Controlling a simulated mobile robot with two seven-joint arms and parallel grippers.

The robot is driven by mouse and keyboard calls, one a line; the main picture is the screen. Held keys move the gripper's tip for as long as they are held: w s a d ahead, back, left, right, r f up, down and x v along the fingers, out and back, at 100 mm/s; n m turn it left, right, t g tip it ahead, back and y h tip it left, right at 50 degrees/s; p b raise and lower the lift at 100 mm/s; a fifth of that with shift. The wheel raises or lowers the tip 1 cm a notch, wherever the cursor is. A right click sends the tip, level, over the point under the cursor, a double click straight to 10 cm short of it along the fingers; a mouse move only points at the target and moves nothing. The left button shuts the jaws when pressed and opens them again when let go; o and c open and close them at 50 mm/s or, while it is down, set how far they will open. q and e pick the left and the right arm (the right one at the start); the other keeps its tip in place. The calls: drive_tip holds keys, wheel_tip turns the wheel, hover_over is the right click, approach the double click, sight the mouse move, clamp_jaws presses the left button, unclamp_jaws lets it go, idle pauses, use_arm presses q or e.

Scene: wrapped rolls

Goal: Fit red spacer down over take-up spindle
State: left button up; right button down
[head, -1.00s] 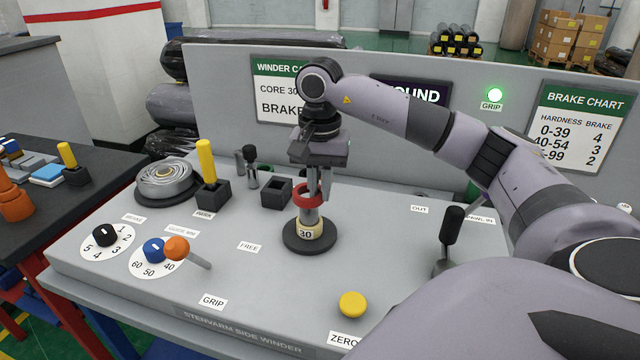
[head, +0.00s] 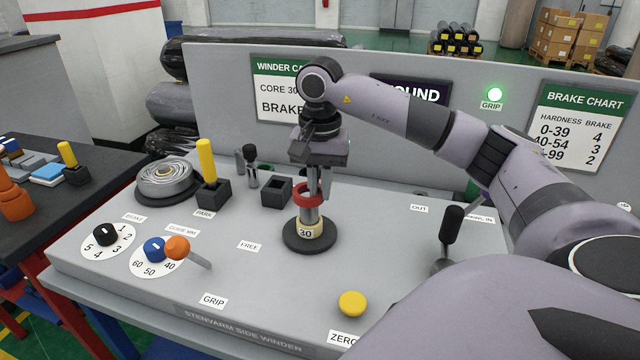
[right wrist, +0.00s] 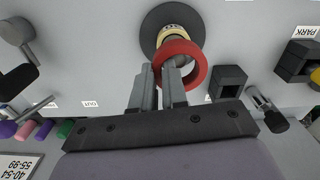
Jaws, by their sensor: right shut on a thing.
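The red spacer (head: 308,195) is a ring, held in the fingertips of my right gripper (head: 319,187). It is at the upper part of the upright metal take-up spindle (head: 310,214), which stands on a round dark base (head: 294,245). A cream collar marked 30 (head: 309,231) sits low on the spindle, below the spacer. In the right wrist view, the two fingers (right wrist: 170,74) grip the near side of the red spacer (right wrist: 199,72), and the spindle base (right wrist: 152,24) lies beyond it. I cannot tell whether the spindle tip is inside the ring. My left gripper is not in view.
An orange-knobbed lever (head: 177,247), a yellow button (head: 352,303) and a black-handled lever (head: 452,222) are nearer. A green grip lamp (head: 495,95) is lit.

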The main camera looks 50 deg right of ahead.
use_arm(q)
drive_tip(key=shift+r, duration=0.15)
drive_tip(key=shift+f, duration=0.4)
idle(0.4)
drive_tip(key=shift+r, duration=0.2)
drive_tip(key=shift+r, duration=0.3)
drive_tip(key=shift+p, duration=0.3)
idle(2.4)
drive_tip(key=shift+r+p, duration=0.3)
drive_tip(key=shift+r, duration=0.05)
idle(2.6)
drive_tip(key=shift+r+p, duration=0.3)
drive_tip(key=shift+p, duration=0.05)
idle(0.5)
